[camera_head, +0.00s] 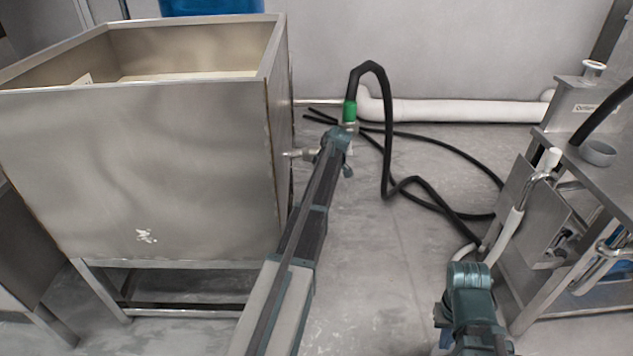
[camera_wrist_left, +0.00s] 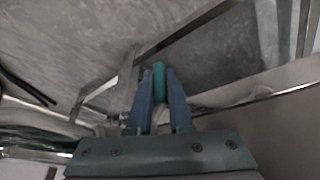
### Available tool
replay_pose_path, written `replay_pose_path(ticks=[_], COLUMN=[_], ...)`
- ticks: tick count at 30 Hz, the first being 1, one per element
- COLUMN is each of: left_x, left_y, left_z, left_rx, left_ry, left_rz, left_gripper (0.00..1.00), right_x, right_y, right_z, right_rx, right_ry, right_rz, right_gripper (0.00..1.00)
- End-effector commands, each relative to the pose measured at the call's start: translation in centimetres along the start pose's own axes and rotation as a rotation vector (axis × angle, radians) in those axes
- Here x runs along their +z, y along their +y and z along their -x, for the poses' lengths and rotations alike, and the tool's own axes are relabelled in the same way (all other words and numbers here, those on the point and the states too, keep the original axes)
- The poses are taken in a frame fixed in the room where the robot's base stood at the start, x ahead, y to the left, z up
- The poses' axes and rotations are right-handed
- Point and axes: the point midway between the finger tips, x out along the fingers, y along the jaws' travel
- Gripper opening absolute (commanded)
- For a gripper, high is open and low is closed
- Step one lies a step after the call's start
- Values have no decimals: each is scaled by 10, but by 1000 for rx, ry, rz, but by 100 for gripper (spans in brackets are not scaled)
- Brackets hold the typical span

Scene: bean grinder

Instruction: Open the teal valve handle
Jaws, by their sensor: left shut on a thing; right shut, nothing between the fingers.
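The teal valve handle (camera_wrist_left: 159,74) stands between the two blue fingers of my left gripper (camera_wrist_left: 160,90) in the left wrist view. The gripper is shut on it. In the head view my left arm reaches to the valve beside the right side of the steel tank (camera_head: 150,170), and the wrist (camera_head: 337,140) hides the handle and fingers there. A green collar (camera_head: 350,111) joins a black hose just above the wrist. My right gripper (camera_head: 468,282) is at the lower right, shut and empty, away from the valve; its fingertips are hard to make out.
The black hose (camera_head: 387,150) loops over the floor right of the valve. A white pipe (camera_head: 460,111) runs along the back wall. The floor (camera_head: 385,270) between my arms is clear.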

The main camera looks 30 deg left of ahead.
Motion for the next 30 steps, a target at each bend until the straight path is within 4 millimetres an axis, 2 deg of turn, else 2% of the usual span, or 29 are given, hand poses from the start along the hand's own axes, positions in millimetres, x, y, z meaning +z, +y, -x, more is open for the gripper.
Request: replay_pose_path(ticks=[8, 14, 21, 30], left_x=[1, 8, 17, 20], left_y=[0, 6, 14, 18], left_z=[2, 9, 17, 20], left_rx=[11, 103, 208, 244], left_ry=[-20, -178, -358, -415], left_rz=[6, 59, 115, 131], left_gripper=[0, 0, 0, 0], right_x=[0, 1, 1, 1], right_y=[0, 2, 2, 2], right_z=[3, 15, 17, 17], right_rx=[0, 0, 0, 0], right_ry=[0, -1, -1, -1], right_rz=[0, 0, 0, 0], right_gripper=[0, 0, 0, 0])
